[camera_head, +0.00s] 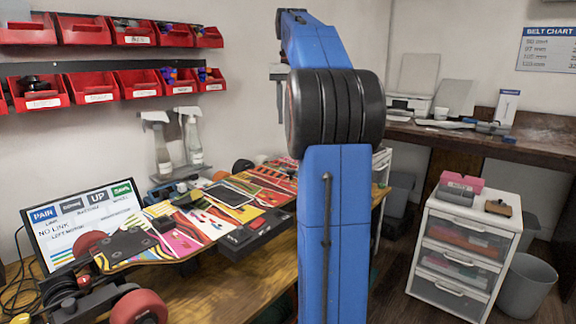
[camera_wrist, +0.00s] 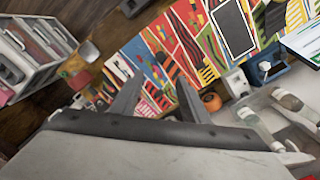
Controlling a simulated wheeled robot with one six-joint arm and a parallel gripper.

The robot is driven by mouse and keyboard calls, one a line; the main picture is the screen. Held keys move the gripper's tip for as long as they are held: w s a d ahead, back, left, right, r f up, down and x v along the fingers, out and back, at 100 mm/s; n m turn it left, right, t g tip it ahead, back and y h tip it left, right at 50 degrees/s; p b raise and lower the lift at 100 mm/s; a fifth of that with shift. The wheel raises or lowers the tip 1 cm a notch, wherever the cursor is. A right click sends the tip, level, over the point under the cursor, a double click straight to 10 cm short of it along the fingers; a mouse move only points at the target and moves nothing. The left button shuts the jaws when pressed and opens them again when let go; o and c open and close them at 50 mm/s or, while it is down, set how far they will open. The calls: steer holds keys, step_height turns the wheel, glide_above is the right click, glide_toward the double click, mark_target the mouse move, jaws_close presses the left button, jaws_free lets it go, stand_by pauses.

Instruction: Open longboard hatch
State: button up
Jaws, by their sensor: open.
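The longboard (camera_head: 190,222) lies on the wooden bench, its colourful patterned face up. A dark rectangular panel with a pale border, which looks like the hatch (camera_head: 230,196), lies flat on this face. It also shows near the top of the wrist view (camera_wrist: 234,28). My gripper (camera_wrist: 160,82) is open, its two grey fingers apart with nothing held between them. It is clear of the board, and in the wrist view the hatch panel is up and right of the fingertips. My blue arm hides part of the board's far end in the head view.
A monitor (camera_head: 85,222) stands behind the board's near left end. Spray bottles (camera_head: 192,140) stand at the back. Red bins (camera_head: 82,30) line the wall. A white drawer cart (camera_head: 463,262) stands right, with floor between it and the bench.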

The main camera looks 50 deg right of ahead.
step_height(320, 180, down, 17)
steer(key=shift+r, duration=0.1)
stand_by(0.5)
jaws_close()
